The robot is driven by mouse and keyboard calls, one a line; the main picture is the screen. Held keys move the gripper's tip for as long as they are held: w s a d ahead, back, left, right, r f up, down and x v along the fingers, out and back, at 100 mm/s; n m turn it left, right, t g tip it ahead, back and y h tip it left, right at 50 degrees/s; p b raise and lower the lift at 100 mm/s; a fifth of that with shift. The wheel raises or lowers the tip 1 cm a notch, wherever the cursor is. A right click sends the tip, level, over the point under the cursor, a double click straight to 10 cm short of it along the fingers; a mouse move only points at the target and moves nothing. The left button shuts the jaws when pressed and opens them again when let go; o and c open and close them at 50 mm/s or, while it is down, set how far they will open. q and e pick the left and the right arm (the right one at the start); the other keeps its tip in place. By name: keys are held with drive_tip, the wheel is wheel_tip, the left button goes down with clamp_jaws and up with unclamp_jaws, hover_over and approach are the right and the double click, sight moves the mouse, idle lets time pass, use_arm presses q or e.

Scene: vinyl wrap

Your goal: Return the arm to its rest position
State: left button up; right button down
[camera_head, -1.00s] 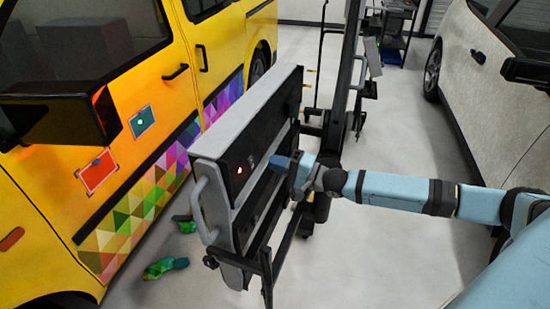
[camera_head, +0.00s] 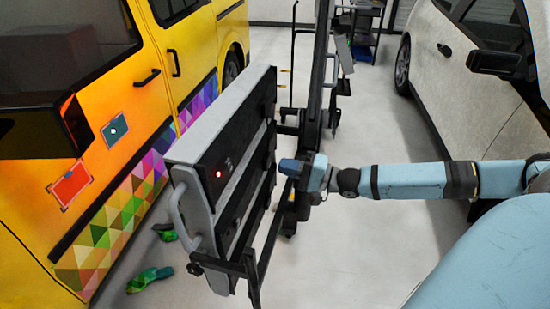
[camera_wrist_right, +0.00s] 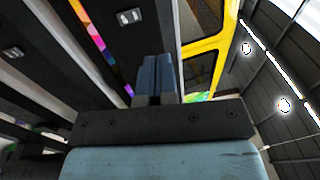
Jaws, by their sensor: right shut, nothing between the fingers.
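My right arm (camera_head: 415,181) comes in from the right in the head view. Its blue gripper (camera_head: 288,168) is beside the dark slotted face of a grey panel unit (camera_head: 222,175) on a stand. It looks slightly apart from that face. In the right wrist view the two blue fingers (camera_wrist_right: 155,75) are together with nothing between them. Dark panel bars fill the left of that view. My left gripper does not show.
A yellow van (camera_head: 110,130) with a coloured triangle pattern stands at the left. A white car (camera_head: 480,75) stands at the right. The black stand (camera_head: 318,75) carries the panel unit. Green objects (camera_head: 150,278) lie on the floor. Open floor (camera_head: 375,255) lies between stand and car.

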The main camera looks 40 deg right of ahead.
drive_tip(key=s+a+f+n+g+h+p, duration=0.2)
drive_tip(key=s+a+f+n+h+p, duration=0.2)
drive_tip(key=s+a+f+n, duration=0.3)
drive_tip(key=s+a+f+n+g+h+p, duration=0.2)
drive_tip(key=s+a+f+n+p, duration=0.5)
drive_tip(key=s+a, duration=0.4)
drive_tip(key=a+h, duration=0.1)
drive_tip(key=a, duration=0.1)
drive_tip(key=shift+s+a+g+h, duration=0.15)
drive_tip(key=shift+a+g+h, duration=0.25)
